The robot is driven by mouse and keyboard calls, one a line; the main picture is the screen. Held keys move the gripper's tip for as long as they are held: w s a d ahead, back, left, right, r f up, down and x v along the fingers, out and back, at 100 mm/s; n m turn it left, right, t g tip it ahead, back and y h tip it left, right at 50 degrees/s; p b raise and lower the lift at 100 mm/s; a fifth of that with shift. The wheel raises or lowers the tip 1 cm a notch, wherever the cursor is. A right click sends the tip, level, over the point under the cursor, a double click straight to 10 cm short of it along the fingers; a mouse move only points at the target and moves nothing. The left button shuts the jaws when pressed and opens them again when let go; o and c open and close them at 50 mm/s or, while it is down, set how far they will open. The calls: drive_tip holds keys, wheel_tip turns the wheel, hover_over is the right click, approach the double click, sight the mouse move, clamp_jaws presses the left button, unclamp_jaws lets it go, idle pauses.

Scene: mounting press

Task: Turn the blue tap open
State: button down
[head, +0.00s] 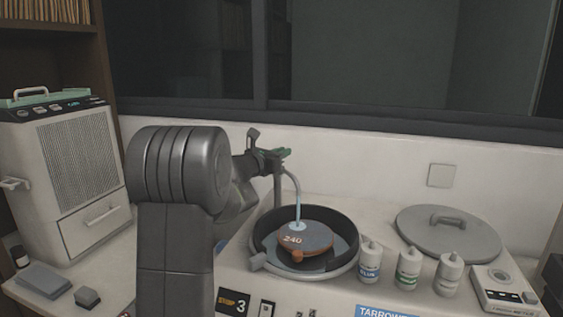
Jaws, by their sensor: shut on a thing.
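The tap (292,178) is a thin grey pipe that rises behind the round black-walled bowl and curves over it. A pale blue streak like running water (298,212) goes down from the spout's end to the disc in the bowl. My gripper (276,155) is at the top of the tap, shut on it, with a green piece showing at the fingertips. The tap's handle is mostly hidden by my gripper, and I cannot make out any blue on it.
The bowl (349,266) holds an orange-brown disc (311,238) marked 240. Three small bottles (408,267) stand right of it. A grey round lid (449,234) with a handle lies behind them. A beige machine (66,178) stands at the left. The wall is close behind.

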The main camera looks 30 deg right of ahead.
drive_tip(key=shift+w+a+f+n+t+y+b, duration=0.1)
drive_tip(key=shift+n+t+y+b, duration=0.85)
drive_tip(key=shift+b, duration=1.95)
drive_tip(key=shift+w+f+n+t+y+b, duration=0.2)
drive_tip(key=shift+n+t+b, duration=0.45)
drive_tip(key=shift+t+b, duration=1.5)
drive_tip(key=shift+r+n+y+b, duration=0.35)
drive_tip(key=shift+n+y+b, duration=0.1)
drive_tip(key=shift+b, duration=1.3)
drive_tip(key=shift+a+g, duration=0.1)
drive_tip(key=shift+g, duration=0.2)
drive_tip(key=c, duration=1.5)
unclamp_jaws()
drive_tip(key=b+v, duration=0.2)
drive_tip(key=v, duration=1.1)
drive_tip(key=shift+s+a, duration=0.25)
drive_tip(key=shift+a, duration=0.05)
